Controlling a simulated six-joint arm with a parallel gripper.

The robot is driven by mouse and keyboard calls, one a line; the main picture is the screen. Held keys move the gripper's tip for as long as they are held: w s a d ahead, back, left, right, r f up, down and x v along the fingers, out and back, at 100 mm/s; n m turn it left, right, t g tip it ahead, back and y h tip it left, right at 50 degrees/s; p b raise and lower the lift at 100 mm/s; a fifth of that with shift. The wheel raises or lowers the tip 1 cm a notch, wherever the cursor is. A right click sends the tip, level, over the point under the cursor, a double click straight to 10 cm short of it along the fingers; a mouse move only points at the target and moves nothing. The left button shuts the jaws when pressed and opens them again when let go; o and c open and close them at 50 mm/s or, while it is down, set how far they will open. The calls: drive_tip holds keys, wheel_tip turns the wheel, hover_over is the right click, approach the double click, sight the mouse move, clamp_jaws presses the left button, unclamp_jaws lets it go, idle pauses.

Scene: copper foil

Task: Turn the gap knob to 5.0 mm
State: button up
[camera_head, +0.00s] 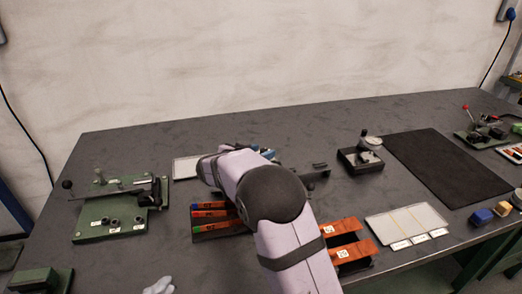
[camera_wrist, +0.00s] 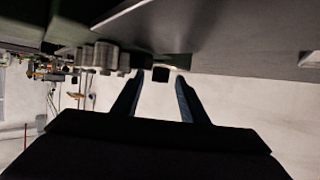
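My gripper (camera_wrist: 156,90) shows in the wrist view as two dark fingers, spread apart with nothing held between them. A grey ribbed knob-like part (camera_wrist: 104,58) is just beyond and left of the fingertips. A small dark block (camera_wrist: 160,74) shows beyond the gap between them. I cannot tell whether the ribbed part is the gap knob, and no scale or reading is legible. In the head view my own arm hides the gripper and what is in front of it. A green-based lever device (camera_head: 120,222) with small knobs stands at the left of the table.
Orange-topped blocks (camera_head: 345,245) and a rack of red labelled bars (camera_head: 212,213) lie near my arm. A dial gauge stand (camera_head: 360,158), a black mat (camera_head: 445,168) and a pale tray (camera_head: 408,224) are to the right. The back left of the grey table (camera_head: 140,145) is clear.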

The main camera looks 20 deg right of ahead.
clamp_jaws()
drive_tip(key=shift+f, duration=0.1)
drive_tip(key=shift+f+b, duration=0.15)
drive_tip(key=shift+b, duration=0.95)
drive_tip(key=b, duration=0.2)
drive_tip(key=n+t+y+b, duration=0.1)
drive_tip(key=b, duration=0.1)
drive_tip(key=shift+d+f+y, duration=0.15)
drive_tip(key=shift+d+y, duration=0.05)
drive_tip(key=shift+y, duration=0.1)
drive_tip(key=n+y+b, duration=0.1)
drive_tip(key=b, duration=0.2)
drive_tip(key=n+t+b, duration=0.1)
drive_tip(key=b, duration=0.2)
drive_tip(key=shift+s+d+n+t+y, duration=0.15)
drive_tip(key=shift+n+t+y, duration=0.15)
drive_tip(key=shift+y, duration=0.1)
drive_tip(key=y, duration=0.1)
drive_tip(key=n+b, duration=0.1)
drive_tip(key=n+y+b, duration=0.1)
drive_tip(key=shift+s+d+r+t+y, duration=0.1)
drive_tip(key=shift+d+r+t+y, duration=0.1)
drive_tip(key=shift+r+t+y, duration=0.1)
drive_tip(key=shift+d+n+y+p, duration=0.1)
drive_tip(key=shift+n+y+p, duration=0.4)
drive_tip(key=shift+n+y, duration=0.4)
drive_tip(key=shift+t, duration=0.3)
